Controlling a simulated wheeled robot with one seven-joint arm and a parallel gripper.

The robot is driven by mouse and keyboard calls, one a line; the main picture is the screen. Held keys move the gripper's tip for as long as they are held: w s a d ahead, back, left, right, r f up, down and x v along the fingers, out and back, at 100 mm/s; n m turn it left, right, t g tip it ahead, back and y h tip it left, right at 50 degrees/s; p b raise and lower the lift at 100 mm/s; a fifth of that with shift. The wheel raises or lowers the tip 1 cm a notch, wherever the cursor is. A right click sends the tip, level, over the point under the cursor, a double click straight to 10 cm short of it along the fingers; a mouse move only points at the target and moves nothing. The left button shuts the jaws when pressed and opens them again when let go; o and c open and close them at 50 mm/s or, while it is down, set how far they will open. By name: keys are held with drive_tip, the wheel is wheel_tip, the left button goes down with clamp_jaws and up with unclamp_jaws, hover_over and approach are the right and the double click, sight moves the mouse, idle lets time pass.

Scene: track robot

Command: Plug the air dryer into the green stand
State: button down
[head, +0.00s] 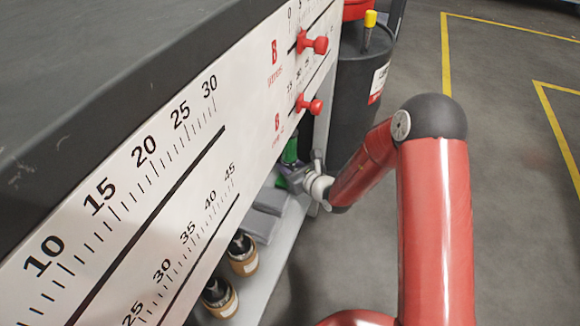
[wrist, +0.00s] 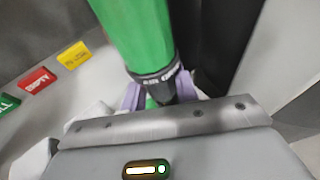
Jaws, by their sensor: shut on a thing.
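A green cylinder with a black, lettered collar, which looks like the air dryer (wrist: 138,35), fills the upper middle of the wrist view. My gripper (wrist: 158,92) is shut on it at the collar, with a purple finger showing on each side. In the head view the air dryer (head: 291,150) is a small green piece under the board's edge, and my gripper (head: 296,174) reaches in there from the right. A bit of green shows below the collar in the wrist view; I cannot tell whether it is a stand. The dryer's lower end is hidden.
Red (wrist: 37,80), yellow (wrist: 75,55) and green (wrist: 8,103) labels line the left of the wrist view. A scale board (head: 150,190) with red knobs overhangs the shelf (head: 275,255). Brown-based bottles (head: 243,262) and a dark barrel (head: 358,100) stand nearby. The right floor is clear.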

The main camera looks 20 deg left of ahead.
drive_tip(key=shift+f+b, duration=0.3)
drive_tip(key=shift+f, duration=0.7)
drive_tip(key=c, duration=1)
unclamp_jaws()
drive_tip(key=shift+s+d, duration=0.1)
drive_tip(key=p+v, duration=0.1)
drive_tip(key=v, duration=0.6)
drive_tip(key=shift+s+d+r, duration=0.1)
drive_tip(key=shift+s+d, duration=0.05)
drive_tip(key=shift+d, duration=0.1)
